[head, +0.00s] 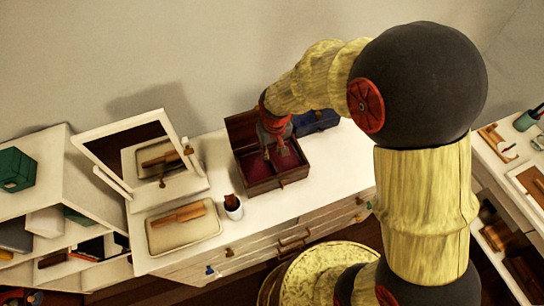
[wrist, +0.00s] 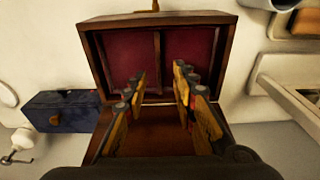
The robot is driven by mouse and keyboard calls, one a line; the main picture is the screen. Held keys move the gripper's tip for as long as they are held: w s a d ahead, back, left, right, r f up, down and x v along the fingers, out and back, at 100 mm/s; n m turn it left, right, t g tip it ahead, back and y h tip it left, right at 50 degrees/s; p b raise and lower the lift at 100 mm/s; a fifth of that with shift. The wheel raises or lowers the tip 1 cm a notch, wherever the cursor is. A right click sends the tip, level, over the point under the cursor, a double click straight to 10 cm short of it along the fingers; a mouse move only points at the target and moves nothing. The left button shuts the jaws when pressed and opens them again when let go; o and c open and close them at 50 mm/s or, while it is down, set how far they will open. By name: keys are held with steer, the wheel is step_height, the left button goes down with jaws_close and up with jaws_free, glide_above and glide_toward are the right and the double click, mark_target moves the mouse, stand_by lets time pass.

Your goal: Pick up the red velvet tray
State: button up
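The red velvet tray (head: 262,172) lies inside an open wooden box on the white dresser. The wrist view shows its red lining (wrist: 112,52), split by a wooden divider (wrist: 157,50). My gripper (head: 275,153) points down over the box. In the wrist view my gripper (wrist: 159,72) is open, its yellow, dark-tipped fingers apart on either side of the divider line. No object is held between them. I cannot tell whether the fingertips touch the tray. My fingers hide parts of it.
The box's raised lid (head: 241,128) stands behind the tray. A blue box (head: 318,121) sits close by. A cup (head: 233,207), a pale tray (head: 184,229) and a tilted mirror (head: 133,148) stand to the left.

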mark_target(271, 159)
steer(key=f, duration=0.2)
steer(key=w+f, duration=0.1)
steer(key=f, duration=0.4)
steer(key=shift+w+f+b, duration=0.2)
steer(key=shift+w+b, duration=0.05)
steer(key=shift+b, duration=0.15)
steer(key=shift+c, duration=0.2)
jaws_close()
